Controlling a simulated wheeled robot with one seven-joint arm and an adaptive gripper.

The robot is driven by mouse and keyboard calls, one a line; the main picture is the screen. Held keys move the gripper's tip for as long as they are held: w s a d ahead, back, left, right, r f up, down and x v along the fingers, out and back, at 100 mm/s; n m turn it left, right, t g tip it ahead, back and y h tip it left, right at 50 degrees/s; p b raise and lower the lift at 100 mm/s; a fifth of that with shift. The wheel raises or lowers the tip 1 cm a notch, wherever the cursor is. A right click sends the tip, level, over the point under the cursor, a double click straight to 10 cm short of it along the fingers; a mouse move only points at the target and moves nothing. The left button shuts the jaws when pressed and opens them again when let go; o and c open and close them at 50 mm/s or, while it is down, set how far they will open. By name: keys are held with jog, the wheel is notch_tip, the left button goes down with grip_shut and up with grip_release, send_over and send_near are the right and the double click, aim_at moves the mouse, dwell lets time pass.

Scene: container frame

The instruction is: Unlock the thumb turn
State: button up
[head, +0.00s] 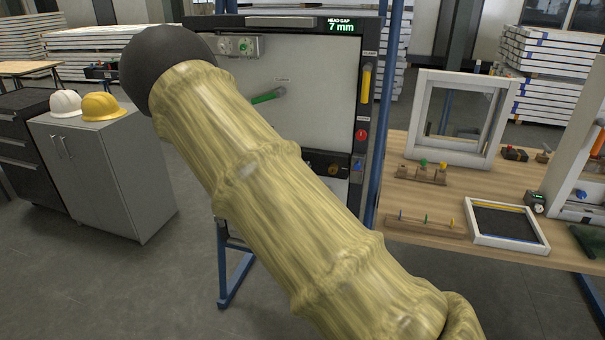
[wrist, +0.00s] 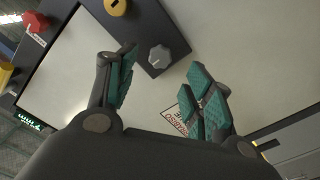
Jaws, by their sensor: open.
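A grey ridged knob (wrist: 160,56), which looks like the thumb turn, sits on a dark plate (wrist: 139,30) in the wrist view. My gripper (wrist: 164,62) is open, with teal pads on its fingers. The knob lies between and just beyond the fingertips in the picture; no contact shows. A yellow round knob (wrist: 117,6) is on the same plate. In the head view, a dark lock plate (head: 322,160) shows low on the door panel (head: 310,105). My arm crosses in front of the panel there, and my gripper cannot be seen.
The panel also carries a green lever (head: 268,96), a yellow handle (head: 366,83) and a red knob (head: 361,135). A wooden bench (head: 400,188) with small parts and frames stands at right. A grey cabinet (head: 100,165) with helmets stands at left.

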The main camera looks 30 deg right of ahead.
jog(key=shift+v, duration=2.9)
